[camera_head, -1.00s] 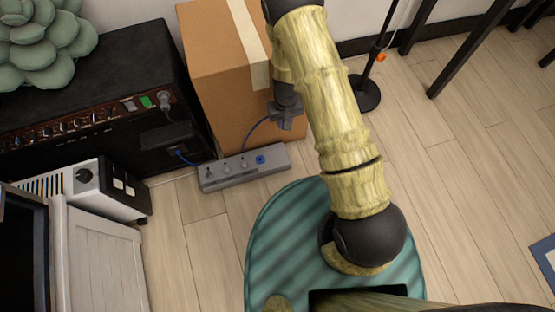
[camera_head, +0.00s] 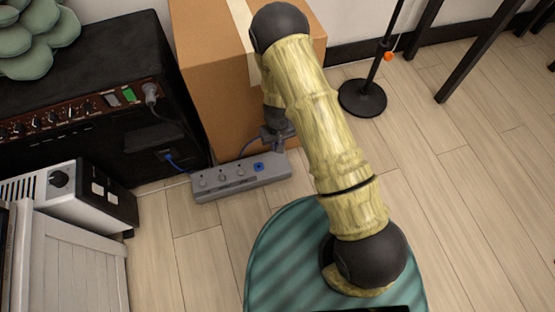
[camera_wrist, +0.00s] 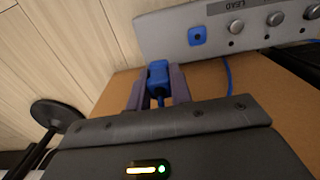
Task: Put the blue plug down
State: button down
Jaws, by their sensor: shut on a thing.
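The blue plug (camera_wrist: 158,72) is between the two fingers of my gripper (camera_wrist: 158,80) in the wrist view, and my gripper is shut on it. A blue cord hangs from the plug. In the head view my gripper (camera_head: 278,140) is at the front of the cardboard box, close to the right end of the grey power strip (camera_head: 215,187). The plug itself is hidden there. The strip's blue socket (camera_head: 258,167) looks empty; it also shows in the wrist view (camera_wrist: 197,36), up and right of the plug, with a gap between them.
The cardboard box (camera_head: 215,85) stands behind the strip. A black amplifier (camera_head: 100,50) with a blue cord in it is at left, with a white-and-black unit (camera_head: 70,195) in front. A black stand base (camera_head: 362,98) is at right. The wooden floor (camera_head: 460,190) there is clear.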

jog(key=b, duration=0.4)
send_over(277, 162)
notch_tip(277, 162, down, 6)
jog(key=shift+r, duration=0.1)
jog(key=shift+f+b, duration=1.05)
jog(key=shift+f, duration=0.9)
jog(key=shift+s+f, duration=0.1)
jog(key=shift+f, duration=0.5)
jog(key=c, duration=1.3)
grip_release()
jog(key=shift+o, duration=0.2)
notch_tip(277, 162, up, 13)
jog(key=p, duration=0.8)
jog(key=shift+r, duration=0.15)
